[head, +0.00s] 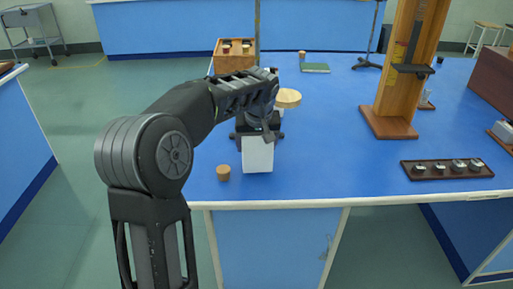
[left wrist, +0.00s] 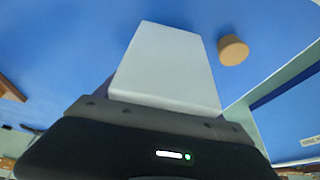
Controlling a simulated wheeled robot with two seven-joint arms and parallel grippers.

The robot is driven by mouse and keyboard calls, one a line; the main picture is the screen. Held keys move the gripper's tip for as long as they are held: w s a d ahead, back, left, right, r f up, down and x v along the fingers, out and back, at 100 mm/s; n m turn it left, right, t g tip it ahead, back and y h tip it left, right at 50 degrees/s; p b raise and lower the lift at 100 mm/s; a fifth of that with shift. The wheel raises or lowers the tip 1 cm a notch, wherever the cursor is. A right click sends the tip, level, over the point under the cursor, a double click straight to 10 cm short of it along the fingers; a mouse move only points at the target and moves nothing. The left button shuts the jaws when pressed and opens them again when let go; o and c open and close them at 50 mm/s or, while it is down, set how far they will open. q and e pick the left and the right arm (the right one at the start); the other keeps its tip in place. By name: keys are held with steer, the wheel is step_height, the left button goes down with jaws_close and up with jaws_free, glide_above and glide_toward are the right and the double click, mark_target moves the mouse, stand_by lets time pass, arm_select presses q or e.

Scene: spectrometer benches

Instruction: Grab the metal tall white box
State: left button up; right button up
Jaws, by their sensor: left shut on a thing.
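The tall white box (head: 258,155) is at the front left part of the blue bench in the head view. My left gripper (head: 262,132) is over its top and shut on it. In the left wrist view the white box (left wrist: 170,65) fills the middle, up against the dark gripper body (left wrist: 150,140). The fingertips are mostly hidden. I cannot tell whether the box touches the bench. My right gripper is not in view.
A cork (head: 223,172) stands just left of the box and also shows in the left wrist view (left wrist: 233,50). A round wooden disc (head: 288,98) is behind the gripper. A wooden stand (head: 390,120) and a dark tray of weights (head: 408,171) are right. The blue bench (head: 330,165) is clear between.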

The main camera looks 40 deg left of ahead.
arm_select(q)
step_height(320, 180, up, 9)
steer(key=shift+f+p, duration=0.1)
steer(key=shift+p, duration=0.4)
